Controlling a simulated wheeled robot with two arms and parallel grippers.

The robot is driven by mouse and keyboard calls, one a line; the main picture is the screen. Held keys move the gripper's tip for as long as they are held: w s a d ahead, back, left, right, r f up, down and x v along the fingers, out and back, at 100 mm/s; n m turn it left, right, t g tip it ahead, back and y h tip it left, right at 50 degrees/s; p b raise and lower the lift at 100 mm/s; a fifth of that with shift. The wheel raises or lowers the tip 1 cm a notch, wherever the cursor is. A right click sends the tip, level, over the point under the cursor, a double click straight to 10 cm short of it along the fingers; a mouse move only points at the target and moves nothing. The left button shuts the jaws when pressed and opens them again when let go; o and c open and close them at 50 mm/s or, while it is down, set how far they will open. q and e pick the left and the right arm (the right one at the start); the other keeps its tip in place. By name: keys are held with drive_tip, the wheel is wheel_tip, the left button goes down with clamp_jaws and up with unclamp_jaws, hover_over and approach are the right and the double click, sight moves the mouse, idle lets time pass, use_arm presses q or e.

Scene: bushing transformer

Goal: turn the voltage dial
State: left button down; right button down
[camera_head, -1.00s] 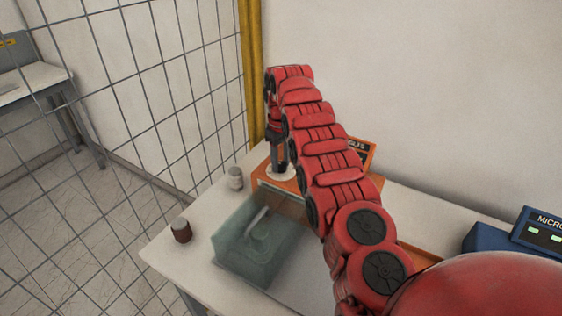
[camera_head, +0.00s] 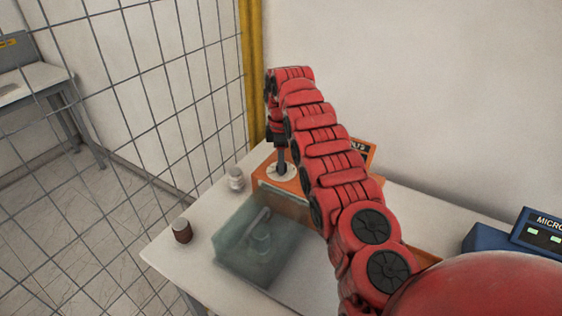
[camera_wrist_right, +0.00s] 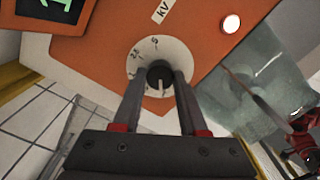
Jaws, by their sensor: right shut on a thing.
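The voltage dial is a black knob (camera_wrist_right: 159,76) on a round white scale plate (camera_wrist_right: 145,60) with printed marks and a "kV" label beside it. It sits on the top of an orange unit (camera_head: 266,181), where the head view shows the white plate (camera_head: 272,171). My right gripper (camera_wrist_right: 160,78) points down at the dial, its two grey fingers shut on either side of the knob. In the head view my right gripper (camera_head: 281,165) is at the dial, partly hidden by my arm. My left gripper is not in view.
A clear box (camera_head: 240,245) stands in front of the orange unit on the white table (camera_head: 170,252). A brown jar (camera_head: 182,231) and a pale jar (camera_head: 236,179) stand at left. A blue instrument (camera_head: 490,242) is at right. A wire fence (camera_head: 150,80) bounds the left.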

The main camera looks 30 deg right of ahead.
drive_tip(key=shift+r+n, duration=0.1)
drive_tip(key=shift+n, duration=0.4)
drive_tip(key=shift+c, duration=2.2)
unclamp_jaws()
drive_tip(key=shift+r, duration=0.25)
wheel_tip(320, 180, up, 17)
drive_tip(key=p, duration=1.5)
drive_tip(key=shift+p, duration=0.3)
drive_tip(key=shift+f, duration=0.1)
